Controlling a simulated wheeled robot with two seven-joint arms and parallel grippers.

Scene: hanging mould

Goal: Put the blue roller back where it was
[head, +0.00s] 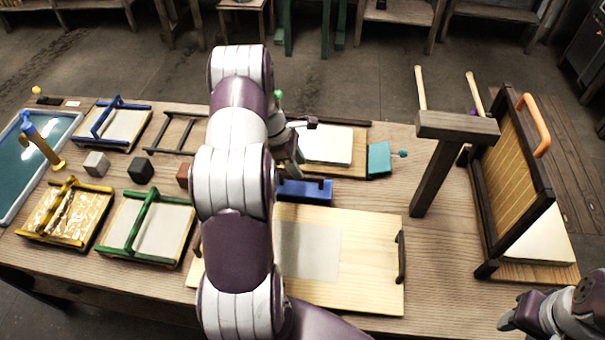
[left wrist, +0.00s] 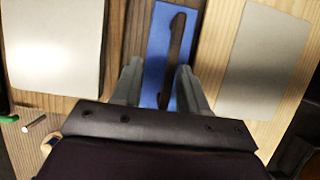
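A blue block-shaped piece (head: 305,190) with a dark bar handle lies at mid-table, just behind the pale board; it also shows in the left wrist view (left wrist: 157,52). I cannot tell whether it is the blue roller. A blue-headed tool with a yellow shaft (head: 40,145) leans at the teal tray (head: 62,133) on the far left. My left gripper (head: 290,165) is over the blue piece. In the left wrist view its fingers (left wrist: 158,85) are apart, on either side of the dark handle, with no clear contact. My right gripper (head: 512,318) is at the lower right, partly cut off.
The pale board (head: 370,250) has dark handles and a grey sheet. Blue (head: 110,125), green (head: 150,225) and yellow (head: 68,212) frames stand on the left. A dark wooden post (head: 437,175) and an upright screen with an orange handle (head: 515,160) stand on the right.

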